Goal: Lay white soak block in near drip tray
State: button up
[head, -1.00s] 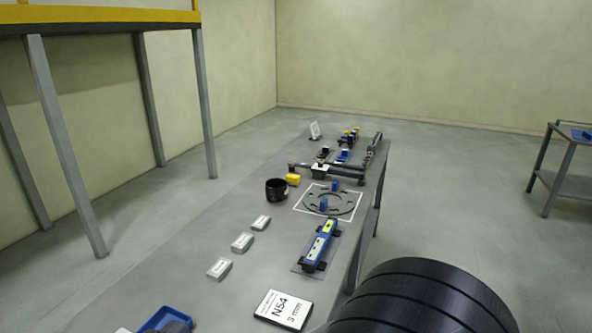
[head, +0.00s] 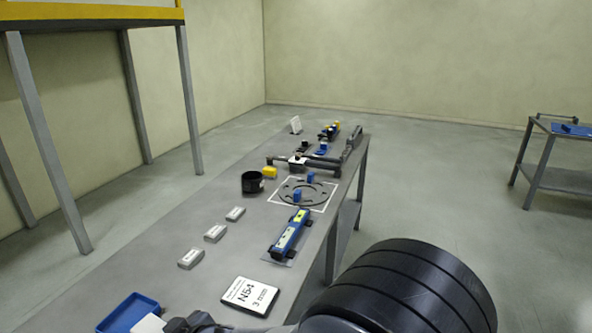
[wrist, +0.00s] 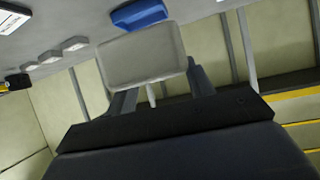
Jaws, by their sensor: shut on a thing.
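The white soak block (wrist: 142,55) is held between the fingers of my gripper (wrist: 160,92), which is shut on it. In the head view the block (head: 150,323) shows as a white corner at the bottom edge, overlapping the near right of the blue drip tray (head: 118,308). My gripper (head: 178,325) is just right of the block there, partly cut off by the frame. The visible part of the tray is empty. The height of the block above it is unclear.
Several white labelled blocks (head: 215,233) lie in a row along the bench's left side. An N54 card (head: 250,295), a blue level-like tool (head: 289,232), a black cup (head: 253,183) and a ring plate (head: 318,192) are farther along. A side cart (head: 555,170) stands right.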

jog(key=w+d+f+m+t+h+b, duration=0.25)
jog(key=w+d+f, duration=0.3)
jog(key=d, duration=0.55)
jog(key=w+d+f+m+t+h+b, duration=0.2)
jog(key=w+d+f+m, duration=0.3)
jog(key=d, duration=0.5)
jog(key=w+d+f+m+t+h+b, duration=0.25)
jog(key=w+d+f, duration=0.35)
jog(key=d, duration=0.5)
jog(key=d+f+m+h+b, duration=0.2)
jog(key=d+f+m+h, duration=0.15)
jog(key=d, duration=0.85)
jog(key=s+f, duration=0.3)
jog(key=f, duration=0.2)
jog(key=shift+s+d+h, duration=0.15)
jog(key=shift+s+h, duration=0.15)
jog(key=shift+h, duration=0.05)
jog(key=shift+f, duration=0.1)
